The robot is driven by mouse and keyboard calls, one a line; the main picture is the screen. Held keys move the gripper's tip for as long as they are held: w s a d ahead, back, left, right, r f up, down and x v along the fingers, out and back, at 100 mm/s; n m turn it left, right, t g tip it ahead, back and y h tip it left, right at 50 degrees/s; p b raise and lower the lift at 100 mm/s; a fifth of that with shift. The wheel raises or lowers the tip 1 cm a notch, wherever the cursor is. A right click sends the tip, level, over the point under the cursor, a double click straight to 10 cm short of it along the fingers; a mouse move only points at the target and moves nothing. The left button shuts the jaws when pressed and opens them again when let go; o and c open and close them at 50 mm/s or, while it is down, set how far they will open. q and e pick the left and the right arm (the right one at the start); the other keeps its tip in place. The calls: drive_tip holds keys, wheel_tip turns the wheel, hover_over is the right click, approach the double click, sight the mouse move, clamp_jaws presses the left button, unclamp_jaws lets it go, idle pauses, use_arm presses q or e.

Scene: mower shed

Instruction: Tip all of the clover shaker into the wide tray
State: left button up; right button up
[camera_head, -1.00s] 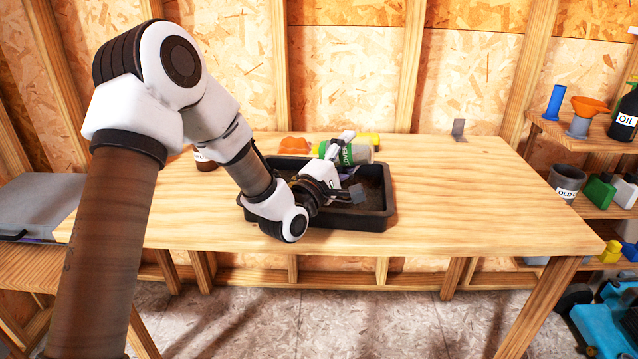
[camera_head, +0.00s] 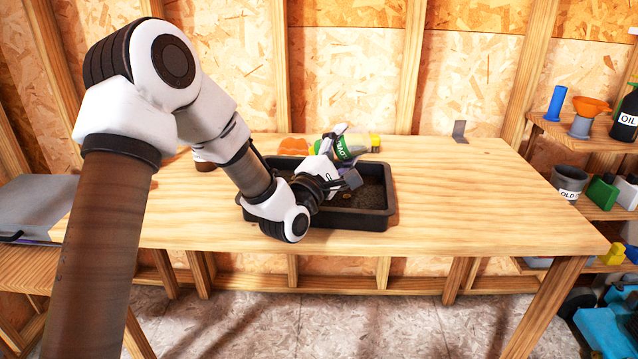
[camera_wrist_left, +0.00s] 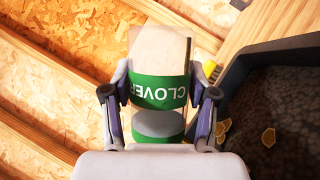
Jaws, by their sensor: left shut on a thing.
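The clover shaker (camera_head: 349,149), with a green label reading CLOVER, is held tilted well over, close to lying on its side, above the back part of the wide tray. My left gripper (camera_wrist_left: 160,97) is shut on it, one finger on each side of the label in the left wrist view. The wide tray (camera_head: 345,219) is black and rectangular and stands on the workbench; its dark wall also shows in the left wrist view (camera_wrist_left: 285,55). A few tan flakes (camera_wrist_left: 268,137) lie in it. My wrist hides part of the tray. My right gripper is out of view.
An orange object (camera_head: 293,147) and a yellow object (camera_head: 375,141) are at the back of the bench (camera_head: 480,195). A brown container (camera_head: 204,163) is partly behind my left arm. The bench's right side is mostly clear, with a grey bracket (camera_head: 460,131) at its back.

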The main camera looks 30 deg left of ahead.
use_arm(q)
drive_tip(key=shift+a+n, duration=0.1)
drive_tip(key=shift+n, duration=0.3)
drive_tip(key=shift+s+a+r+n+t+y+b, duration=0.1)
drive_tip(key=shift+a+r+n+t+y+b, duration=0.15)
drive_tip(key=shift+n+b, duration=0.3)
drive_tip(key=shift+a+r+n+t+y+b, duration=0.1)
drive_tip(key=shift+n+y+b, duration=0.25)
drive_tip(key=shift+n, duration=0.3)
